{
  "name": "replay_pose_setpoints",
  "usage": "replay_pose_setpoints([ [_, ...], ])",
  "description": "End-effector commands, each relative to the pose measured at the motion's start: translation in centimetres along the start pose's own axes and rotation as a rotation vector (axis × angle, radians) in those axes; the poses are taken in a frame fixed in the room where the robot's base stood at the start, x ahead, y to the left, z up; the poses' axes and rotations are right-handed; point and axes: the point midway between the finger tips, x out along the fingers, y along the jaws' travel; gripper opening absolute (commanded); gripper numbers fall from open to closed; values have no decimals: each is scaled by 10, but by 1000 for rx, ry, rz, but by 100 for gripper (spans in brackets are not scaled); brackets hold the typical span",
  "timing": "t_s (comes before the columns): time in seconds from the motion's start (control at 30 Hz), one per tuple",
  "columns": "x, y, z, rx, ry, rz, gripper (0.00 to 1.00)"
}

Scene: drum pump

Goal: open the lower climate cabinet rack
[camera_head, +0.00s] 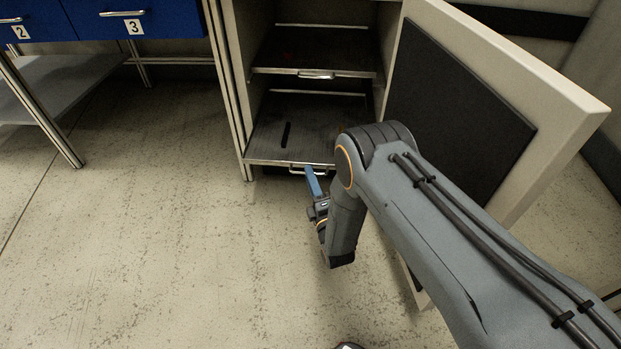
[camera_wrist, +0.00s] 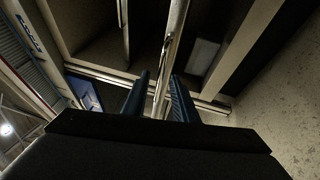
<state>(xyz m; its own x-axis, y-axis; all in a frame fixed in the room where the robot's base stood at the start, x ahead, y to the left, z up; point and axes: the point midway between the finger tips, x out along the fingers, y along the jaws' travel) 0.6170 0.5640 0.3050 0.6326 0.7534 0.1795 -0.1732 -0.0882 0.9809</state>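The climate cabinet (camera_head: 232,70) stands at the top centre with its door (camera_head: 505,75) swung open to the right. The lower rack (camera_head: 262,140) is a dark shelf with a metal front edge and a bar handle (camera_head: 297,171). A dark narrow slot or strip shows on it. My gripper (camera_head: 313,178) is at that handle, with blue fingers. In the wrist view the two fingers (camera_wrist: 160,78) stand apart with the rack's front edge and handle (camera_wrist: 162,88) between them. Contact cannot be told. My arm hides the rack's right end.
The upper rack (camera_head: 330,62) with its own handle sits above, inside the cabinet. A blue drawer bench (camera_head: 165,22) with numbers 2 and 3 and a low shelf (camera_head: 60,85) stands to the left. The floor (camera_head: 130,230) in front and left is clear. The open door bounds the right side.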

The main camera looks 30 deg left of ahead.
Motion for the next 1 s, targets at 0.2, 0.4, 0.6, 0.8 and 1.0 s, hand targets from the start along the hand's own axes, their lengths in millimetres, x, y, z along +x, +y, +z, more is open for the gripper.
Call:
replay_pose_setpoints([
  [0.2, -11, 0, 0, 0, 0, -2, 26],
  [0.4, -44, 1, 0, 0, 0, -3, 26],
  [0.6, -70, 0, 0, 0, 0, -2, 26],
  [0.8, -78, 0, 0, 0, 0, -1, 26],
  [1.0, -78, 0, 0, 0, 0, 0, 26],
])
